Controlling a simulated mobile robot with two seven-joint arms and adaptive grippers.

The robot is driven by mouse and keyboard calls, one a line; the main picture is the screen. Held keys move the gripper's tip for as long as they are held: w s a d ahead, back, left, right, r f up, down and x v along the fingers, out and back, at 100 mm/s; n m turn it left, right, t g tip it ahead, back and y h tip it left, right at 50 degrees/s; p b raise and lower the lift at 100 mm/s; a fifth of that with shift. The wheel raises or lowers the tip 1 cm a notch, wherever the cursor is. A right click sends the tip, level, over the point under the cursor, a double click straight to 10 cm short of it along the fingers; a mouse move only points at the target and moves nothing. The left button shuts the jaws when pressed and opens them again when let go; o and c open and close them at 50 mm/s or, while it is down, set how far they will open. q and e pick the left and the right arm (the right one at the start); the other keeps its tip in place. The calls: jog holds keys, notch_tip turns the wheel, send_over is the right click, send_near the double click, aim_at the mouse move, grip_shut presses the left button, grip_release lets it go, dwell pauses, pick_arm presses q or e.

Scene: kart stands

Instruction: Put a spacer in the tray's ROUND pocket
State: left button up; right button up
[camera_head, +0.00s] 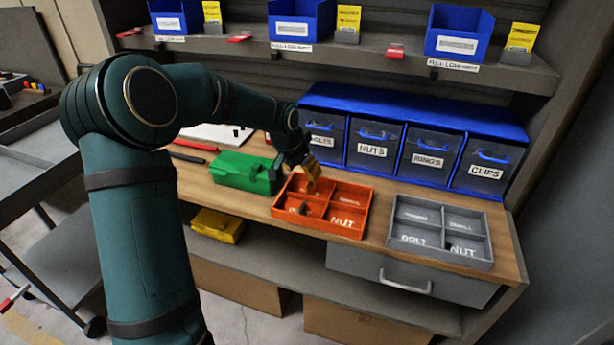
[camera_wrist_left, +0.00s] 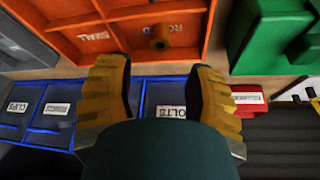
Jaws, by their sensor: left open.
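The orange tray (camera_head: 368,212) has several pockets and sits on the workbench. It also shows at the top of the left wrist view (camera_wrist_left: 130,12), upside down. A short orange-brown spacer (camera_wrist_left: 160,40) with a dark hole in its top stands in the pocket whose partly hidden label begins with RO. My left gripper (camera_head: 311,170) is over the back left pocket of this tray. In the left wrist view its yellow fingers (camera_wrist_left: 160,88) are apart with nothing between them. The spacer lies beyond the fingertips, clear of them. My right gripper is not in view.
A green box (camera_head: 240,170) stands close left of the orange tray. A grey tray (camera_head: 398,222) with the same kind of pockets is to the right. Blue-framed drawers (camera_head: 371,148) line the back. A narrow bench strip is free between the trays.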

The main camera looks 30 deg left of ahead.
pick_arm(q)
jog(key=shift+v, duration=1.5)
